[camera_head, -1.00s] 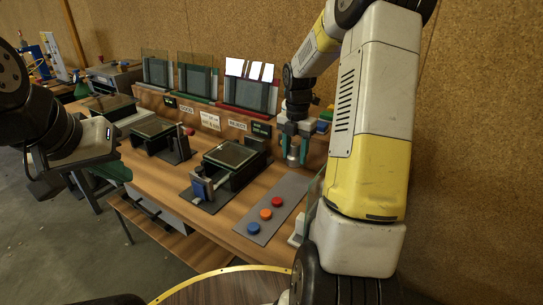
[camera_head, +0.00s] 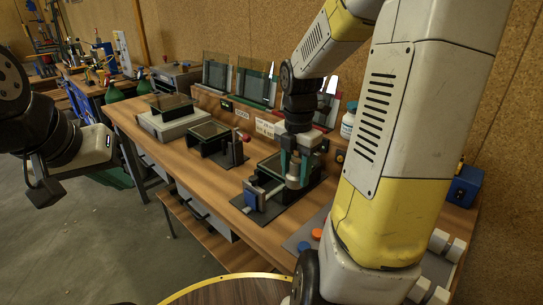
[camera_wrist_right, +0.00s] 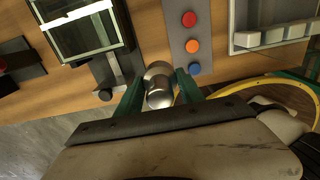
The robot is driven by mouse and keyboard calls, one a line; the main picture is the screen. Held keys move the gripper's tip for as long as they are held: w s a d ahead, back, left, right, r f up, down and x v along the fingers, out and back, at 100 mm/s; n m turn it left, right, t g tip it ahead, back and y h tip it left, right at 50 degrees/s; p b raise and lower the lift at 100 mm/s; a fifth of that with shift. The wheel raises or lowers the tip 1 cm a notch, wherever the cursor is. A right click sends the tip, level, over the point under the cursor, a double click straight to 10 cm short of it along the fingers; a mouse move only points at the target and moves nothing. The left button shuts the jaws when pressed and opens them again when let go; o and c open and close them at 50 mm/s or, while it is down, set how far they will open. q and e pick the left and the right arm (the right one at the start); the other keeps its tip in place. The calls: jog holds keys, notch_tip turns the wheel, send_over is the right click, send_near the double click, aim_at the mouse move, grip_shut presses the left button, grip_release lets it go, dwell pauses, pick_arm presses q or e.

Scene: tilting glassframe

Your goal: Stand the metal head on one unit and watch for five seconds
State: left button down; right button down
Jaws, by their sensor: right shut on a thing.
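The silver metal head (camera_wrist_right: 158,88) is held between the green fingers of my right gripper (camera_wrist_right: 158,98) in the right wrist view. In the head view my right gripper (camera_head: 291,170) points down, with the metal head (camera_head: 293,182) below it, in front of the right tilting unit (camera_head: 270,168). I cannot tell whether the head touches the unit. This unit has a dark frame and a blue block at its front. A middle unit (camera_head: 208,136) and a back-left unit (camera_head: 172,103) stand on the table. My left gripper (camera_head: 42,185) hangs at the left, its jaws unclear.
Coloured buttons sit on a grey plate (camera_wrist_right: 196,45) in the wrist view. Upright glass panels (camera_head: 252,82) stand in a rack at the back. A white bottle (camera_head: 348,120) and a blue box (camera_head: 464,185) are at the right. Bare wooden table (camera_head: 185,165) shows between the units.

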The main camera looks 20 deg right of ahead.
jog(key=w+d, duration=0.1)
jog(key=w, duration=0.3)
jog(key=w+d+f, duration=0.1)
jog(key=w+d, duration=0.1)
jog(key=w, duration=0.3)
jog(key=w+d, duration=0.2)
jog(key=w, duration=0.2)
jog(key=shift+w+d+f, duration=0.1)
jog(key=shift+w+f, duration=0.1)
jog(key=shift+w, duration=0.1)
jog(key=shift+w+f, duration=0.15)
jog(key=shift+f, duration=1.6)
jog(key=shift+f, duration=0.1)
jog(key=c, duration=0.8)
grip_release()
jog(key=shift+f, duration=0.1)
jog(key=shift+o, duration=0.3)
